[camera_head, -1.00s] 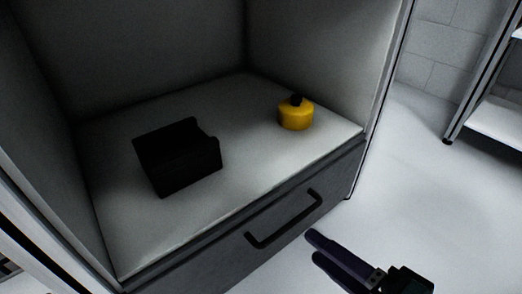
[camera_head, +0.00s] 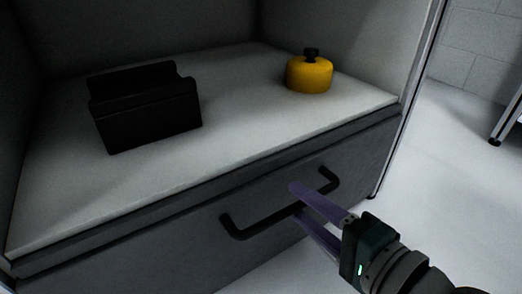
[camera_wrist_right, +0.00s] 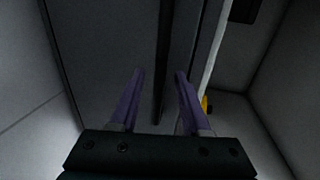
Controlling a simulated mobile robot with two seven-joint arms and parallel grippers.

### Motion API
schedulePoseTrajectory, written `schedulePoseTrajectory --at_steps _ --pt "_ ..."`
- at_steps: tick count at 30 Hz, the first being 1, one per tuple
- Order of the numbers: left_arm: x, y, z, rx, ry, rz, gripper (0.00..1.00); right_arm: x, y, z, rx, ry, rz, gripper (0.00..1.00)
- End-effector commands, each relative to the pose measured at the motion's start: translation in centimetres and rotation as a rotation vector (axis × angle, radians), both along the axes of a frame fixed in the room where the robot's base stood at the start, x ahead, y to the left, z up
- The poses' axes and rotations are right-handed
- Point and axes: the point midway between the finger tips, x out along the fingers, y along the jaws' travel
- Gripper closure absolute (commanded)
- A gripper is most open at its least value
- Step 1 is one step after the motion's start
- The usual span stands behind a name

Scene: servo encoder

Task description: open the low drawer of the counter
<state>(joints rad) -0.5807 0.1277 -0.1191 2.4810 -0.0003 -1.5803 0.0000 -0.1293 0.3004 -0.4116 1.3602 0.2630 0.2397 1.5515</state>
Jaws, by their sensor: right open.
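The low drawer (camera_head: 180,250) of the counter is a dark grey front below the white shelf, and it looks shut. Its black bar handle (camera_head: 262,224) runs across the front. My right gripper (camera_head: 296,200) is open at the handle, one purple finger above the bar and the other below it. In the right wrist view the handle (camera_wrist_right: 162,70) runs as a dark bar between the two open fingers (camera_wrist_right: 160,73); contact cannot be told. My left gripper is not in view.
On the white shelf (camera_head: 240,130) above the drawer stand a black open-topped block (camera_head: 150,115) and a yellow round object with a black knob (camera_head: 309,74). The pale floor (camera_head: 450,180) to the right is clear, with a rack leg (camera_head: 505,122) at the far right.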

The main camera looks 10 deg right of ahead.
Motion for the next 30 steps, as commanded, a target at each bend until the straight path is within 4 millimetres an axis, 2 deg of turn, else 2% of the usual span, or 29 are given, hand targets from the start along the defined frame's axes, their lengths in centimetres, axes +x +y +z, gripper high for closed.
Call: schedulePoseTrajectory --at_steps 1,3,13,25,30 --pt "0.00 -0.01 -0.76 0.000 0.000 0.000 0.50 0.56 0.22 -0.38 0.001 -0.004 0.000 0.53" --pt "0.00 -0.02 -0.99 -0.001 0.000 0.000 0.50 1.00 0.38 -0.40 -0.001 -0.001 0.000 0.53" --pt "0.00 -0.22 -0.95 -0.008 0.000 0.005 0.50 1.33 0.50 -0.21 -0.001 0.000 0.000 0.54" --pt "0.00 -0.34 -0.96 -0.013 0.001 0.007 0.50 1.29 0.50 -0.23 -0.001 0.000 0.001 0.99" --pt "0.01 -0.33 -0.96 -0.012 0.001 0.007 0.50 1.29 0.51 -0.22 -0.001 0.000 0.001 1.00"
